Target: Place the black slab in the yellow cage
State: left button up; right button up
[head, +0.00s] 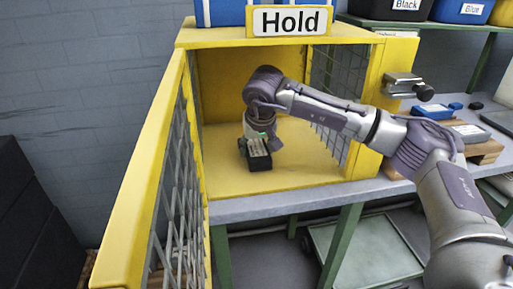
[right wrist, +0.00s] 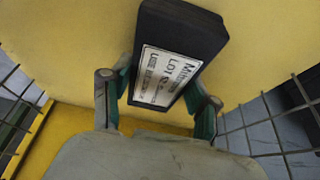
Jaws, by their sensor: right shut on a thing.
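The black slab (head: 259,162) is inside the yellow cage (head: 310,170), low over or on its floor; I cannot tell whether it touches. In the right wrist view the slab (right wrist: 185,40) shows a white label with printed text. My right gripper (head: 256,143) reaches into the cage from the right through the open front. Its two green-edged fingers (right wrist: 160,100) in the right wrist view are shut on the slab, one on each side. My left gripper is in no view.
The cage's mesh door (head: 140,170) stands open at the left. A "Hold" sign (head: 290,20) is on top of the cage. A metal latch (head: 407,87) juts from the right post. The grey bench (head: 270,205) runs below, with blue items (head: 434,111) to the right.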

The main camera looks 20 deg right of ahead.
aim_at(256, 147)
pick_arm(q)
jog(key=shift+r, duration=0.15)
pick_arm(e)
jog(key=shift+f, duration=0.1)
jog(key=o, duration=1.4)
jog(key=shift+r, duration=0.25)
jog(key=v, duration=0.4)
jog(key=shift+s+r+p, duration=0.1)
jog(key=shift+r+p, duration=0.25)
jog(key=shift+p, duration=0.05)
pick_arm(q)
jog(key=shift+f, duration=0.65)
pick_arm(e)
jog(key=s+a, duration=0.1)
jog(key=s, duration=0.3)
jog(key=s+a, duration=0.1)
jog(key=s, duration=0.3)
jog(key=s+a, duration=0.1)
jog(key=s, duration=0.2)
jog(key=shift+s, duration=0.4)
